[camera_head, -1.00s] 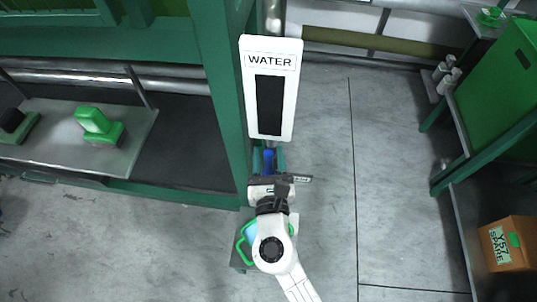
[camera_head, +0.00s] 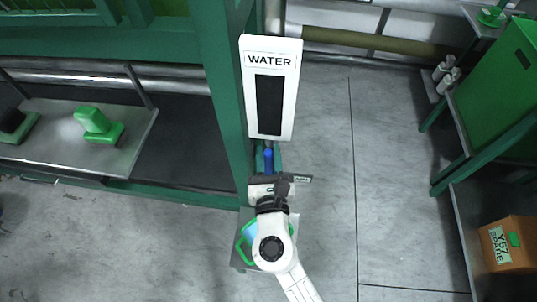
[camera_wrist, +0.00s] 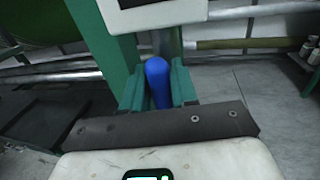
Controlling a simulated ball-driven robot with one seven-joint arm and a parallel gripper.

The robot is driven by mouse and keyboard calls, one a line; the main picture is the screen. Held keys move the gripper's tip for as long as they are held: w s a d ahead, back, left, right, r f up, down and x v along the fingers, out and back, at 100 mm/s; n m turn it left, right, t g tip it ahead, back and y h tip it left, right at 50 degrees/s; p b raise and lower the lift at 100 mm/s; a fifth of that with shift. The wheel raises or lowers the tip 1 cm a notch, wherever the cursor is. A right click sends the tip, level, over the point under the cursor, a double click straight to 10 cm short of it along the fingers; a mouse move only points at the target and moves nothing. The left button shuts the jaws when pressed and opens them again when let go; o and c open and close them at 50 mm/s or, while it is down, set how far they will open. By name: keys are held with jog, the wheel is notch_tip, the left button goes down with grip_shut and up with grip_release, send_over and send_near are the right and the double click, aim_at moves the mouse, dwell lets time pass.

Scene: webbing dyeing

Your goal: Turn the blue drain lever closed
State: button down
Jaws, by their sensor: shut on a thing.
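The blue drain lever (camera_head: 268,160) shows below the WATER panel in the head view, just beyond my gripper. In the wrist view the blue lever (camera_wrist: 157,82) stands upright between the two green fingers of my gripper (camera_wrist: 158,88), which are closed around it. Its lower part is hidden behind the dark plate of my wrist. In the head view my gripper (camera_head: 269,170) is mostly covered by my own wrist and arm.
A white WATER panel (camera_head: 285,62) with a black strip stands right above the lever. The green frame post (camera_head: 226,100) is close on the left. A bucket with a green rim (camera_head: 240,254) sits under my arm. Grey floor (camera_head: 400,200) is clear to the right.

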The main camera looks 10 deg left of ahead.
jog(key=shift+f, duration=0.1)
jog(key=d+f+m+t+h+b, duration=0.2)
jog(key=d+f+m+b, duration=0.8)
jog(key=m+b, duration=1)
jog(key=h+b, duration=0.1)
jog(key=b, duration=1)
jog(key=shift+s+h, duration=0.15)
jog(key=shift+h, duration=0.15)
jog(key=c, duration=1.1)
grip_release()
jog(key=shift+o, duration=0.4)
jog(key=shift+s+a, duration=0.1)
